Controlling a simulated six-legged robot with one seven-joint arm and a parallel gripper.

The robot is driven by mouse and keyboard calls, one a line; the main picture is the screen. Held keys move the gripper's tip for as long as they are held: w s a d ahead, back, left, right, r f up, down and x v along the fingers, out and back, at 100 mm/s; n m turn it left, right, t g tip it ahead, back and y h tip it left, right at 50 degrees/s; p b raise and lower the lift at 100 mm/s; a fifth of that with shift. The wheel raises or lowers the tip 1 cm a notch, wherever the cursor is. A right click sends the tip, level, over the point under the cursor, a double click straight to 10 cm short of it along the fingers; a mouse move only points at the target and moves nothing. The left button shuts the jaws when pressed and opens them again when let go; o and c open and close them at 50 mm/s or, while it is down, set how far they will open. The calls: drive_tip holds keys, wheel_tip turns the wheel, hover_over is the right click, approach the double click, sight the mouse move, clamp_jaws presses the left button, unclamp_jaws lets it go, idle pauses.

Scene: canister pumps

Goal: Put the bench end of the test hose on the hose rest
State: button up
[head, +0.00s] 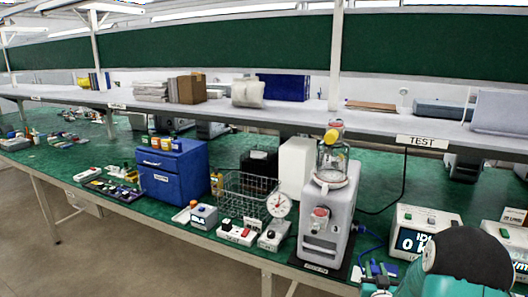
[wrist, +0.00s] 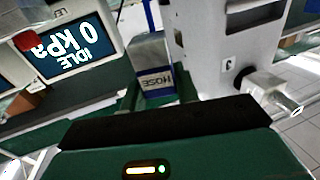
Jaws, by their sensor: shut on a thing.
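The blue test hose (head: 372,236) loops beside the right side of the grey pump canister unit (head: 326,225) and drops toward my gripper. A small block labelled HOSE (wrist: 155,82), apparently the hose rest, stands upright ahead of my gripper in the wrist view, with a blue strip rising behind it. Small blue parts (head: 383,268) show near it in the head view. My gripper (head: 380,287) is low at the bench front, right of the pump unit.
A display reading 0 kPa IDLE (wrist: 72,47) stands close on the left in the wrist view; its box (head: 420,232) is behind my arm in the head view. A fitting with a clear tip (wrist: 275,92) projects at right. A dial gauge (head: 278,206) stands left of the pump.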

drive_tip(key=w+a+f+n+y, duration=0.1)
drive_tip(key=a+f+n+y, duration=0.2)
drive_tip(key=a, duration=0.9)
drive_tip(key=a+f+y, duration=0.2)
drive_tip(key=a+f, duration=0.3)
drive_tip(key=a, duration=0.7)
drive_tip(key=d+r+m+h, duration=0.1)
drive_tip(key=d+r, duration=0.1)
drive_tip(key=d, duration=0.5)
drive_tip(key=d+r+m+h, duration=0.1)
drive_tip(key=d+r+h, duration=0.1)
drive_tip(key=d, duration=0.6)
drive_tip(key=d+r+h, duration=0.1)
drive_tip(key=d+r, duration=0.2)
drive_tip(key=d, duration=0.4)
drive_tip(key=shift+s+d+r+m+h, duration=0.3)
drive_tip(key=shift+s+d+m+h, duration=0.05)
drive_tip(key=shift+d+m+h, duration=0.05)
drive_tip(key=s+d+r+m+g+h, duration=0.1)
drive_tip(key=s+d+r+h, duration=0.1)
drive_tip(key=s+d, duration=0.3)
drive_tip(key=s+d+r+m+h, duration=0.1)
drive_tip(key=s+d+r, duration=0.4)
drive_tip(key=d, duration=0.9)
drive_tip(key=shift+d+m+g+h, duration=0.25)
drive_tip(key=shift+m+g+h, duration=0.15)
drive_tip(key=shift+h, duration=0.2)
drive_tip(key=shift+f, duration=0.1)
